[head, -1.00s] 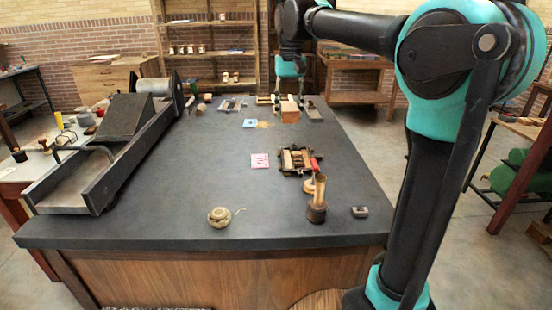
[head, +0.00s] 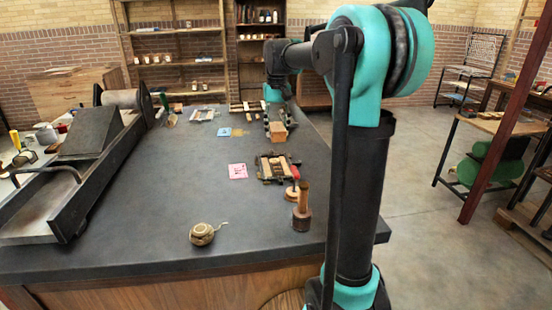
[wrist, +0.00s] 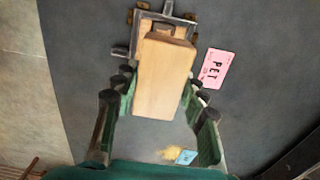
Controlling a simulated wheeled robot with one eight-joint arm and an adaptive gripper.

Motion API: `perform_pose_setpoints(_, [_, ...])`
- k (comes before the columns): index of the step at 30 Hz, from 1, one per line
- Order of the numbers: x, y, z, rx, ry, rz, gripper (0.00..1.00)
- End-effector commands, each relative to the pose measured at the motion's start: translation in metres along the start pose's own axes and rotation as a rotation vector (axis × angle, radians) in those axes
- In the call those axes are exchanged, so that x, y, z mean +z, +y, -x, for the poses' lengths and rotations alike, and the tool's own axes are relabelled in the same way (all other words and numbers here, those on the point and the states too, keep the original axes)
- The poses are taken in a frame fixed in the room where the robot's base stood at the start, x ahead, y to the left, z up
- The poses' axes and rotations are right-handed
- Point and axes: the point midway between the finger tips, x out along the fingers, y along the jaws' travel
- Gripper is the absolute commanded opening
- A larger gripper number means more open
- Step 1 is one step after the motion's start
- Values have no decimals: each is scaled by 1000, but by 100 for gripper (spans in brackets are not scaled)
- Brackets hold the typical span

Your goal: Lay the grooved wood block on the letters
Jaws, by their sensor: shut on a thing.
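The pale wood block (wrist: 165,75) is held lengthwise between the fingers of my gripper (wrist: 160,88) in the wrist view; its groove is not visible. In the head view the block (head: 278,131) hangs below my gripper (head: 274,113), beyond the dark frame (head: 263,173) on the bench. This frame has wooden pieces inside; the letters are too small to make out. In the wrist view the block covers part of the frame (wrist: 150,21). The gap between block and frame cannot be judged exactly.
A pink card (head: 238,171) reading PET lies left of the frame. A red-handled tool (head: 295,172), a wooden mallet (head: 302,208) and a string ball (head: 202,234) lie nearer. A blue card (head: 224,132) lies farther back.

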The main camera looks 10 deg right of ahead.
Motion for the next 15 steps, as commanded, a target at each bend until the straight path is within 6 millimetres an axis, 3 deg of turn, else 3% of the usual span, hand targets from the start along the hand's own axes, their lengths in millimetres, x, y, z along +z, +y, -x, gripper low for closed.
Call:
perform_pose_setpoints(3, [0, 0, -30, 0, 0, 0, 10])
perform_pose_setpoints(7, [0, 0, -56, 0, 0, 0, 10])
perform_pose_setpoints(15, [0, 0, -77, 0, 0, 0, 10])
